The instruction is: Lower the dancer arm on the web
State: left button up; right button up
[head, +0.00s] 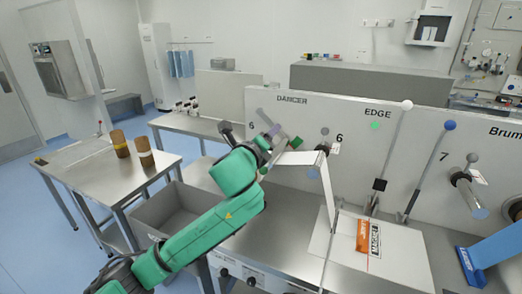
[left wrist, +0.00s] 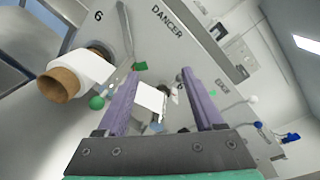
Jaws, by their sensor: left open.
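The panel (head: 400,145) carries the label DANCER, with a grey bar (head: 268,119) below it that runs down behind my gripper. This bar looks like the dancer arm; its lower end is hidden. A white web (head: 328,195) passes over a roller near the label 6 and drops to the table. My left gripper (head: 279,139), with purple fingers, is open in front of the panel beside the web's upper end. In the left wrist view, the fingers (left wrist: 155,82) stand apart with the white web (left wrist: 151,101) seen beyond them. A green ball (left wrist: 97,102) shows outside the fingers.
Two levers with a white knob (head: 407,105) and a blue knob (head: 449,125) rise to the right. An orange MAGNET block (head: 363,236) lies on the table. A side table (head: 95,172) at left holds brown rolls (head: 144,152).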

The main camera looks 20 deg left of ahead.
pick_arm(q)
jog(key=s, duration=0.3)
jog(key=s+b, duration=0.1)
jog(key=s, duration=0.1)
jog(key=shift+s+d+r, duration=0.2)
jog(key=shift+s+r, duration=0.05)
